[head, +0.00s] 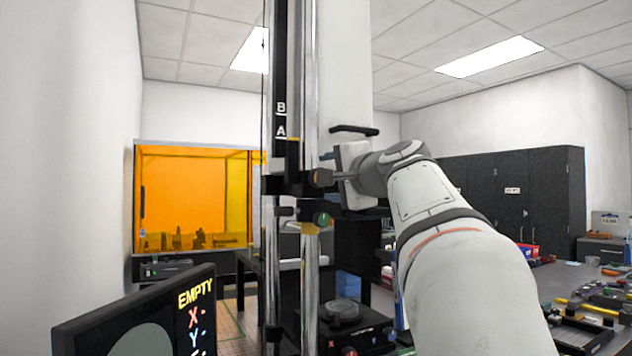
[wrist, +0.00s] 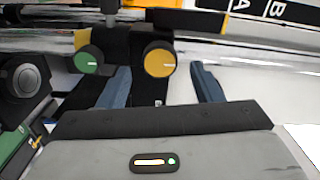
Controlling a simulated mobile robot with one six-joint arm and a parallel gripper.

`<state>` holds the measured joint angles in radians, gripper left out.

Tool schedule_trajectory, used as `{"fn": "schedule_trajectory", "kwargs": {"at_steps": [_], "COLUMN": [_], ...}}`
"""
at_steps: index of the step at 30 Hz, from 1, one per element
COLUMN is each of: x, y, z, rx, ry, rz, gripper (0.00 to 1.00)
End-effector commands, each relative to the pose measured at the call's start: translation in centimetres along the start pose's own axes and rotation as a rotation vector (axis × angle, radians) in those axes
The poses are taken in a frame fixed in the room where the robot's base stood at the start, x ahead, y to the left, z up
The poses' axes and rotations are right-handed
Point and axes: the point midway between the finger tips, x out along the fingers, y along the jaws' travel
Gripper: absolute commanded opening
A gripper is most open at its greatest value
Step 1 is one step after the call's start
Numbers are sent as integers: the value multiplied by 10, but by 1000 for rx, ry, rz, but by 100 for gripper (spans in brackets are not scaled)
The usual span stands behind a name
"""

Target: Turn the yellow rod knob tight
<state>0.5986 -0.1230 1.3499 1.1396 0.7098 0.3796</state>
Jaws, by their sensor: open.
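The yellow rod knob (wrist: 159,60) is a round knob with a pale line across its face, in the upper middle of the wrist view. My gripper (wrist: 161,68) is open, with its two blue-grey fingers on either side of the knob in that view and gaps on both sides. I cannot tell how deep the fingertips reach past the knob. In the head view my gripper (head: 328,177) is up against the vertical rods, and I cannot make out the yellow knob clearly there.
A green knob (wrist: 88,60) sits left of the yellow one, outside the left finger; it also shows below my gripper in the head view (head: 322,219). A dark round knob (wrist: 27,80) is farther left. A monitor (head: 150,320) stands at lower left.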

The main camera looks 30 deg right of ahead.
Motion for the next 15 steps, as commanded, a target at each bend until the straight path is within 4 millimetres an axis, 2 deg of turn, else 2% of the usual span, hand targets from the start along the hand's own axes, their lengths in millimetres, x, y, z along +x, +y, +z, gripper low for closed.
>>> {"fn": "schedule_trajectory", "kwargs": {"at_steps": [1,6,10,15], "x": [-11,-37,-47,-49], "y": [1,1,1,0], "z": [-1,-1,-1,0], "rx": [-1,-1,0,0], "ry": [5,5,2,1], "rz": [-2,-1,-1,0], "gripper": [59,59,59,59]}}
